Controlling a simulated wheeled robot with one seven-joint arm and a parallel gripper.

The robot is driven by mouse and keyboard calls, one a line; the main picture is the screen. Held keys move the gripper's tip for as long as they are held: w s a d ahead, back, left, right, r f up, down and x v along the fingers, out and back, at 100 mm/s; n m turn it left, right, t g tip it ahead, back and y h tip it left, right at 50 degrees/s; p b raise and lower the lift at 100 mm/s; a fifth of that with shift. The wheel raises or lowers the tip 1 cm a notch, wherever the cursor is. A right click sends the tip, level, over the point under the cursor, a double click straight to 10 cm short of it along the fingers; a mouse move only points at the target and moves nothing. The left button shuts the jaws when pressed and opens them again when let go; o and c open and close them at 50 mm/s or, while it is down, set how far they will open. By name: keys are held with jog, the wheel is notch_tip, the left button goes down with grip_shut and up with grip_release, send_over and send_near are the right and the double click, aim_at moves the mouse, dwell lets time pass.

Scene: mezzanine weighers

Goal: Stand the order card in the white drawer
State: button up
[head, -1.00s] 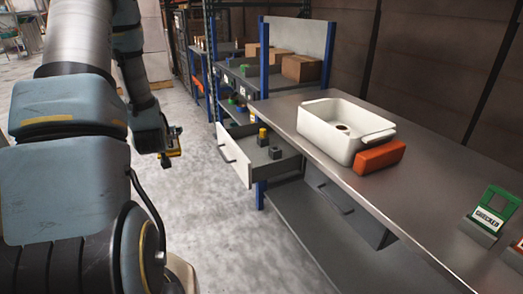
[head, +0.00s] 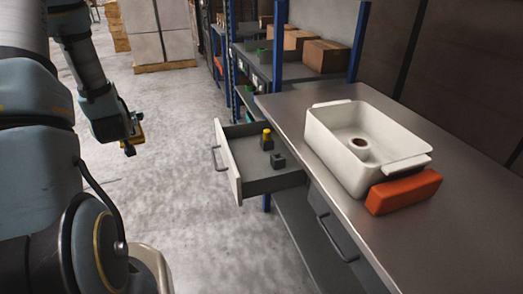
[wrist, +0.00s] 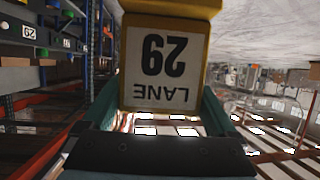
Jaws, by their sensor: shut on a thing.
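My gripper (head: 130,146) hangs over the floor to the left of the open drawer in the head view, apart from it. In the wrist view its teal fingers are shut on a yellow-framed card (wrist: 160,62) with a white face reading "LANE 29", upside down in the picture. Only a small yellow part of the card (head: 139,133) shows in the head view. The white drawer (head: 228,162) is pulled out under the bench, with a white front and grey inside. A dark piece with a yellow top (head: 267,139) and a dark block (head: 278,160) stand in it.
A white tub (head: 340,160) stands on the grey bench (head: 290,105), an orange block (head: 403,191) against its near side. A shut drawer (head: 335,235) lies below. Shelves with cardboard boxes (head: 325,54) stand behind. The floor (head: 180,200) left of the drawer is clear.

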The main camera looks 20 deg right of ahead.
jog(key=w+d+f, duration=0.1)
jog(key=w+d, duration=0.1)
jog(key=d, duration=0.8)
jog(key=m+h+b, duration=0.1)
jog(key=b, duration=0.1)
send_over(257, 168)
notch_tip(257, 168, down, 11)
jog(key=shift+d+f, duration=0.1)
jog(key=shift+f, duration=2.4)
jog(key=shift+f, duration=0.1)
jog(key=shift+f, duration=0.15)
jog(key=o, duration=1)
